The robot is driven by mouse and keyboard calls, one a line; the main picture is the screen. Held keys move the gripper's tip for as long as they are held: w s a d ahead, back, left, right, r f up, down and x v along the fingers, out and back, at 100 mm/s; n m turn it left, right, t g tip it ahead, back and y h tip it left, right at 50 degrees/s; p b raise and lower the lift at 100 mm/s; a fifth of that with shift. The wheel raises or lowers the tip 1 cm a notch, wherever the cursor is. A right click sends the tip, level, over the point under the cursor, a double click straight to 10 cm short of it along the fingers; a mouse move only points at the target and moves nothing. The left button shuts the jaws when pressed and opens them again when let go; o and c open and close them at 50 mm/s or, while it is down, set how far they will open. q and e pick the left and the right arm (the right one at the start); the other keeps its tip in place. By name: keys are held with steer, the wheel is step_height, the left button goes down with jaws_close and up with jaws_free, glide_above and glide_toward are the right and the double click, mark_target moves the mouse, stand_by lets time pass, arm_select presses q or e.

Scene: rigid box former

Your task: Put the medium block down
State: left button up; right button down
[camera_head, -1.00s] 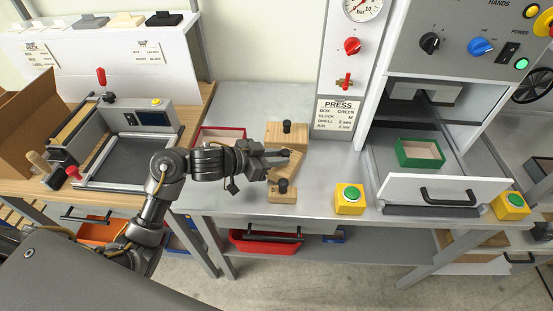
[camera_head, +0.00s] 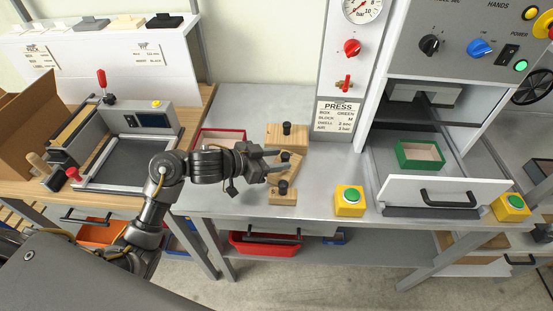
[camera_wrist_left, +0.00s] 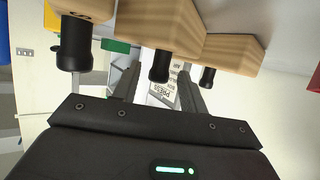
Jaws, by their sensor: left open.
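The medium block (camera_head: 292,171) is a pale wooden block with a black knob. It stands on the grey bench between a larger wooden block (camera_head: 287,138) behind and a smaller one (camera_head: 282,198) in front. My left gripper (camera_head: 279,160) is open just left of the medium block, its fingertips near the knob and partly hiding the block. In the left wrist view, the medium block (camera_wrist_left: 158,22) appears upside down, its knob in line with the gap between my open fingers (camera_wrist_left: 160,80). I cannot tell whether a finger touches the knob. My right gripper is not in view.
A red box (camera_head: 220,133) lies left of the blocks, partly behind my arm. A yellow button box (camera_head: 349,207) stands on the bench to the right. A green box (camera_head: 420,154) sits in the press drawer. The bench between blocks and press is clear.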

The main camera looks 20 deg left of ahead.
arm_select(q)
steer(key=v, duration=1.1)
steer(key=shift+s+a+p, duration=0.25)
steer(key=shift+s+p, duration=0.05)
steer(key=shift+p, duration=0.1)
